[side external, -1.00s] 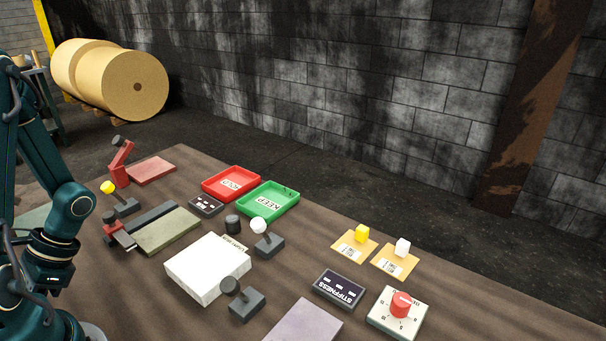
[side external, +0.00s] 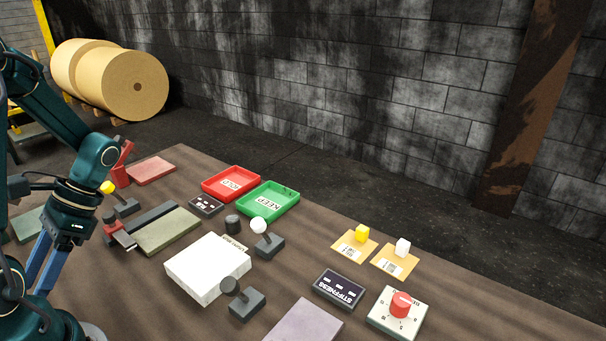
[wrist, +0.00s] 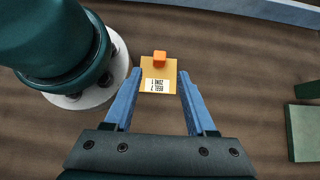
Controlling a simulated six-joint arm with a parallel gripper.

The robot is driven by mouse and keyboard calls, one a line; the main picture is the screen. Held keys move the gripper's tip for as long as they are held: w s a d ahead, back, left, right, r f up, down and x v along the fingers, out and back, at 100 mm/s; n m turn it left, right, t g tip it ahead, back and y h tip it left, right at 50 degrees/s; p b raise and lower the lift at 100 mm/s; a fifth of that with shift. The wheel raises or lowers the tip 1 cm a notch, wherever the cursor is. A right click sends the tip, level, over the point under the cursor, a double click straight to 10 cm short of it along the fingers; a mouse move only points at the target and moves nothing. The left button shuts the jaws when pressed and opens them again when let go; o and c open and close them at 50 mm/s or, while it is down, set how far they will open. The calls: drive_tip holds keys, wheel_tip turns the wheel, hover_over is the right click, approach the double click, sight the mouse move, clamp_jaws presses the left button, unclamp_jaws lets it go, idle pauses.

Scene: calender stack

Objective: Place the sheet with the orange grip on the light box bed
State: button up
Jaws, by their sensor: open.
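The sheet (wrist: 172,74) is a small tan square with a white printed label and an orange block grip (wrist: 159,58) on it. It lies flat on the table in the wrist view, just beyond my open fingertips. My gripper (wrist: 159,78) is open and empty, with one blue finger on each side of the sheet's line. In the side external view my gripper (side external: 42,285) points down at the left; the orange-grip sheet is not visible there. The light box bed (side external: 205,268) is a white block with a bare top, mid-table.
Two tan sheets with a yellow grip (side external: 361,233) and a white grip (side external: 402,248) lie at the right. Red (side external: 209,196) and green (side external: 249,208) trays stand behind the light box. Dark knobbed stands, including one (side external: 247,303), are close beside it.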

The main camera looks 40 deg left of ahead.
drive_tip(key=w+d+r+t+y, duration=0.1)
drive_tip(key=w+d+r+t, duration=0.5)
drive_tip(key=w+d+t, duration=0.2)
drive_tip(key=shift+w+y, duration=0.4)
drive_tip(key=shift+w, duration=0.5)
drive_tip(key=shift+o, duration=0.5)
drive_tip(key=w+d+r+t+h, duration=0.1)
drive_tip(key=w+d+r+t, duration=0.1)
drive_tip(key=d+t, duration=0.4)
drive_tip(key=shift+d+r+t+h, duration=0.35)
drive_tip(key=shift+d+r, duration=0.45)
drive_tip(key=shift+d, duration=0.3)
